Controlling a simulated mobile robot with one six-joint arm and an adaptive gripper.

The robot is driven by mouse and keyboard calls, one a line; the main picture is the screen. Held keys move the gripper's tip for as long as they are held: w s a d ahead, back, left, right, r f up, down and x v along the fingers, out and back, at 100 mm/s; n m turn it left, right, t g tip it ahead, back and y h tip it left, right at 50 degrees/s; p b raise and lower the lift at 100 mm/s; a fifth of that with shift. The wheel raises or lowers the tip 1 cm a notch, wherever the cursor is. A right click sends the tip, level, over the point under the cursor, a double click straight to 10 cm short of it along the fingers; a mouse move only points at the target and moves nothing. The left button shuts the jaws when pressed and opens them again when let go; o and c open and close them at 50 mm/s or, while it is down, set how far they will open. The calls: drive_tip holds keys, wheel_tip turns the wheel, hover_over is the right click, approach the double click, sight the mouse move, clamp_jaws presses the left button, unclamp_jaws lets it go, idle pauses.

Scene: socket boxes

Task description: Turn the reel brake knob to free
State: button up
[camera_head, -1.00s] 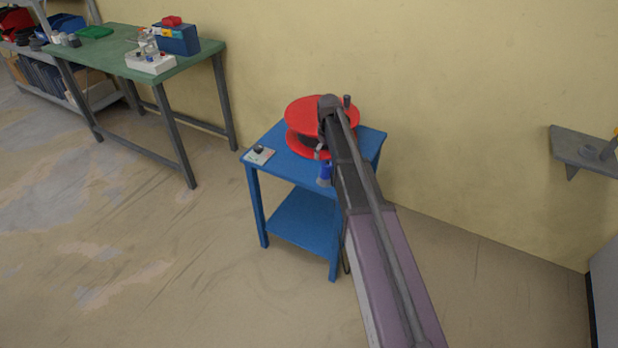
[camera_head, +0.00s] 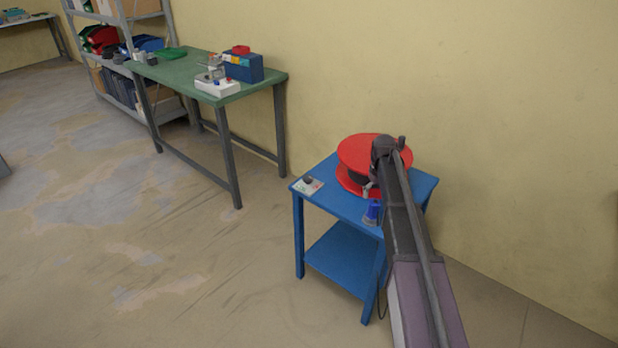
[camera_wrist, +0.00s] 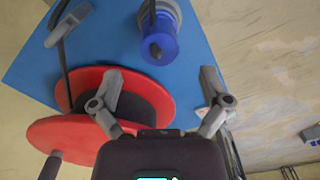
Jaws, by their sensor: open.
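The small dark knob (camera_head: 308,181) sits on a pale plate (camera_head: 316,187) at the left corner of the blue table (camera_head: 338,204) in the head view. In the wrist view the plate is mostly hidden behind the right finger, and I cannot read the knob's setting. The red reel (camera_head: 357,150) stands on the table behind my arm; it also shows in the wrist view (camera_wrist: 60,140). My gripper (camera_wrist: 160,75) is open and empty, its fingers spread above the table beside the reel, apart from the knob. In the head view my arm partly hides the gripper and reel.
A blue connector (camera_head: 373,212) stands at the table's front edge, with a dark cable in the wrist view. A green workbench (camera_head: 190,72) with boxes and a shelf (camera_head: 124,40) stand at the back left. The floor left of the blue table is clear.

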drive_tip(key=shift+s, duration=0.1)
drive_tip(key=s+m, duration=0.4)
drive_tip(key=s, duration=2.5)
drive_tip(key=shift+a+m, duration=0.15)
drive_tip(key=shift+m, duration=0.25)
drive_tip(key=shift+w, duration=0.1)
